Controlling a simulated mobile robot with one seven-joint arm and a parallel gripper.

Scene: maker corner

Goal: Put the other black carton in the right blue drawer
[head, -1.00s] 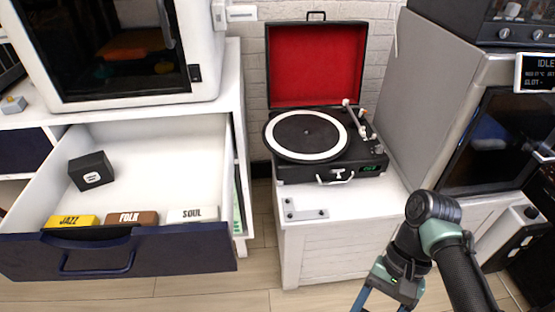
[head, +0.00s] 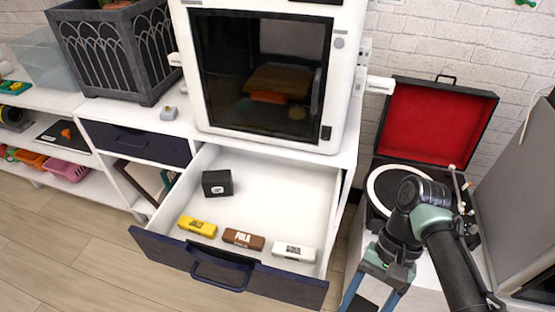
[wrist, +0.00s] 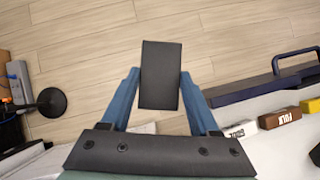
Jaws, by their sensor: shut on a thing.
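My gripper (head: 372,288) is low in the head view, right of the open drawer. Its blue fingers are shut on a black carton (wrist: 160,75), held over the wooden floor in the wrist view. The right blue drawer (head: 245,281) is pulled open, with a dark blue front and white inside. Another black carton (head: 217,183) with a pale label sits in its back left part. Yellow (head: 197,227), brown (head: 243,238) and white (head: 294,251) blocks lie along its front. In the wrist view the drawer front (wrist: 262,86) is at the right.
The left blue drawer (head: 137,143) is shut. A record player with a red-lined lid (head: 433,130) stands on a white stand at right. A white-framed machine (head: 262,75) sits above the open drawer. The drawer's middle and back right are free.

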